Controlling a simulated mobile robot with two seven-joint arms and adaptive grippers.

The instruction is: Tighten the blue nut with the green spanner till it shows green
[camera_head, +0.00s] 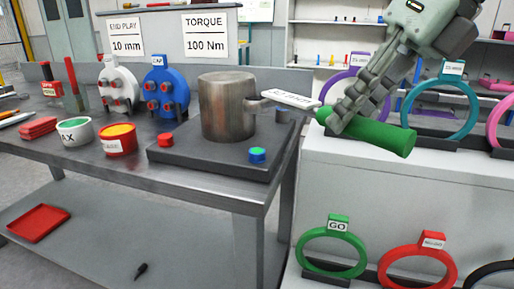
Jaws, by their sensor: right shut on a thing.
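The green spanner has a thick green handle (375,135) and a pale, labelled shaft (290,99) pointing left. My right gripper (348,118) comes down from the upper right and is shut on the handle, above the white cabinet. The shaft's left end is by a grey metal cylinder (227,108); whether they touch is unclear. A blue nut with a green top (257,155) sits at the front right of the dark block. Another small blue piece (282,115) shows partly behind, below the shaft. My left gripper is not in view.
Coloured rings, such as the blue-green one (440,138), stand on the cabinet at right. A torque sign reads 100 Nm (206,36).

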